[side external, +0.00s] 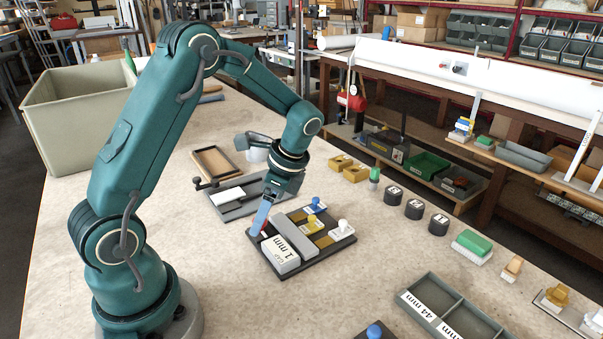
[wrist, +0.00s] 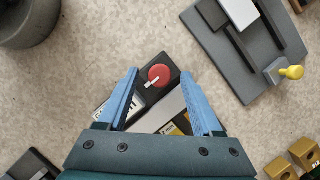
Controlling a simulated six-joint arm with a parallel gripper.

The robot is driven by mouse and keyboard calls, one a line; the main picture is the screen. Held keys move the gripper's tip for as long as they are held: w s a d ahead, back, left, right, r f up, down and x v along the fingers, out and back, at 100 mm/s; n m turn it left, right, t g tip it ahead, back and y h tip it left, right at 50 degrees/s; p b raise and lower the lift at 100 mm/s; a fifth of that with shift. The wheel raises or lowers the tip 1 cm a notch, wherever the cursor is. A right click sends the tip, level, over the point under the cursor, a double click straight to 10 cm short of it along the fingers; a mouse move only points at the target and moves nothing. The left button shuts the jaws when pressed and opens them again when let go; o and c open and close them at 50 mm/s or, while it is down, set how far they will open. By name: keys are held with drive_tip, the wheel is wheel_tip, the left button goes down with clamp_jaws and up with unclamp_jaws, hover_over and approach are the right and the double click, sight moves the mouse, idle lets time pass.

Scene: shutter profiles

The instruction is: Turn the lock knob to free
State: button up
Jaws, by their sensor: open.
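A round red knob (wrist: 158,77) with a white pointer bar sits at the end of a dark fixture board (side external: 330,243). The pointer slants toward the lower left in the wrist view. I cannot read any lock or free marking beside it. My gripper (side external: 263,217) is over the near left part of the board, with blue fingers pointing down. In the wrist view my gripper (wrist: 159,76) is open, one finger on each side of the red knob, with nothing held. In the side view the knob is mostly hidden by the fingers.
The board also carries a grey bar (side external: 294,235), a white "1 mm" block (side external: 281,254), and blue and white knobs. A grey slide fixture (side external: 236,200) lies behind it. A grey divided tray (side external: 455,310) stands front right. Bare bench lies at front left.

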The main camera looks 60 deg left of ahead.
clamp_jaws()
idle(0.3)
drive_tip(key=n, duration=0.2)
drive_tip(key=n+g+h, duration=0.1)
drive_tip(key=n, duration=0.1)
drive_tip(key=shift+w+a+n+h, duration=0.15)
drive_tip(key=shift+n+h, duration=0.15)
drive_tip(key=shift+n, duration=0.1)
drive_tip(key=n+h, duration=0.1)
drive_tip(key=n, duration=0.3)
drive_tip(key=shift+a+n+h, duration=0.2)
drive_tip(key=shift+n+h, duration=0.1)
drive_tip(key=shift+h, duration=0.1)
drive_tip(key=n, duration=0.2)
drive_tip(key=n+h, duration=0.1)
drive_tip(key=n, duration=0.1)
drive_tip(key=shift+a+h, duration=0.15)
drive_tip(key=shift+h, duration=0.15)
drive_tip(key=shift+a+n+t+h, duration=0.1)
drive_tip(key=shift+n+t+h, duration=0.45)
drive_tip(key=shift+n, duration=1.65)
